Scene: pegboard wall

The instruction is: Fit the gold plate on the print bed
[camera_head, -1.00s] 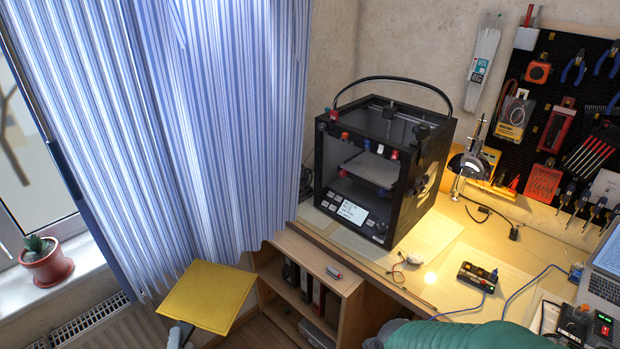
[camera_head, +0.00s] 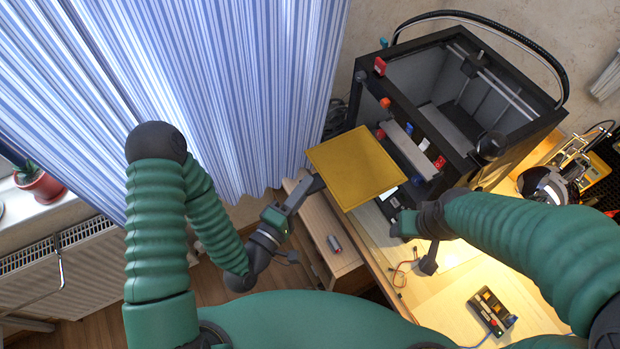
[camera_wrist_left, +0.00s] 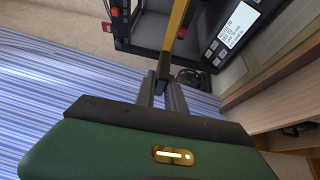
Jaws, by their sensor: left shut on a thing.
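The gold plate (camera_head: 355,167) is a flat yellow square, held in the air in front of the printer (camera_head: 470,95). My left gripper (camera_head: 314,186) is shut on its near left edge. In the left wrist view the plate (camera_wrist_left: 177,28) shows nearly edge-on beyond my left fingers (camera_wrist_left: 162,82). A light grey strip (camera_head: 408,150) in the printer's front opening may be the print bed; the plate and frame hide most of it. My right gripper (camera_head: 398,208) is low at the printer's front, right of the plate, its fingers too hidden to read.
Red, orange and blue clips line the printer's front. A small box with buttons (camera_head: 492,312) and thin cables (camera_head: 403,273) lie on the wooden desk (camera_head: 455,265). The striped curtain (camera_head: 240,80) hangs left of the plate.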

